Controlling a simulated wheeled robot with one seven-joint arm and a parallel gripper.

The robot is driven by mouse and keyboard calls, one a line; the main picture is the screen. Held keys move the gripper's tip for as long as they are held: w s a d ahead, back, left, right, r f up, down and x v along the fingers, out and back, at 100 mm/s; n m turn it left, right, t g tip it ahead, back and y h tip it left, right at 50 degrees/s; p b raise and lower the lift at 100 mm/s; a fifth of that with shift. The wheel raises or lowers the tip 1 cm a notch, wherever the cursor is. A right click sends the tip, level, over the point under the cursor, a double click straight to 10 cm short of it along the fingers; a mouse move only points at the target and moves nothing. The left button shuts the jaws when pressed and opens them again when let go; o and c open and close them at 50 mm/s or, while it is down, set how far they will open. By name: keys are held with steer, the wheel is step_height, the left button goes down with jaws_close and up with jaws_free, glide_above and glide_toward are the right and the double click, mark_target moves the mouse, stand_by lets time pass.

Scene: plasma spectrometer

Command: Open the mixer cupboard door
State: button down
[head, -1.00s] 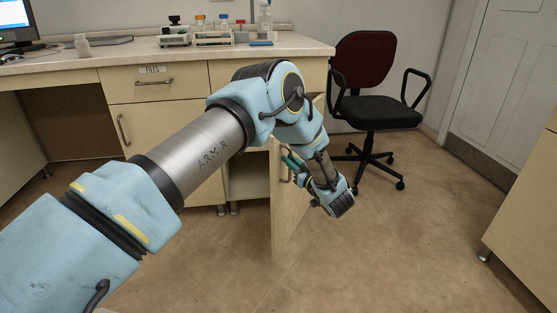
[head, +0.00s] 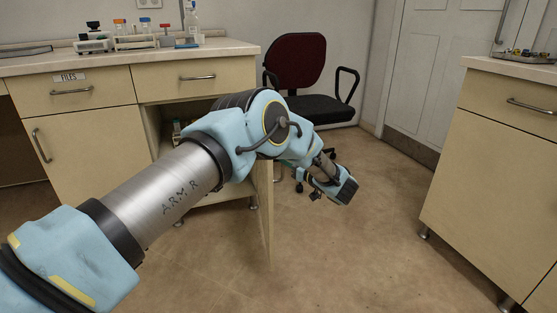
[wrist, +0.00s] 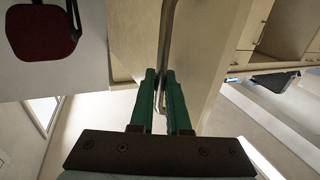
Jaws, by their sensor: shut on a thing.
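The cupboard door (head: 265,215) under the right part of the counter stands wide open, swung out into the room and seen nearly edge-on in the head view. No mixer label is readable on it. My gripper (wrist: 160,75) has its green fingers closed around the door's metal handle (wrist: 167,35) in the wrist view, with the pale door panel (wrist: 205,55) beside them. The open cupboard (head: 160,118) shows partly behind my arm, with small items inside.
A dark red office chair (head: 300,75) stands behind my gripper, close to the door's far side. A second cabinet (head: 495,165) stands on the right. The floor (head: 350,255) between the door and that cabinet is clear. Bottles and racks (head: 140,38) sit on the counter.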

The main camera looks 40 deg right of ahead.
steer(key=c, duration=1.2)
jaws_free()
steer(key=s, duration=0.7)
steer(key=s+p, duration=0.1)
steer(key=s, duration=0.2)
steer(key=shift+s+a, duration=0.35)
steer(key=shift+a, duration=0.05)
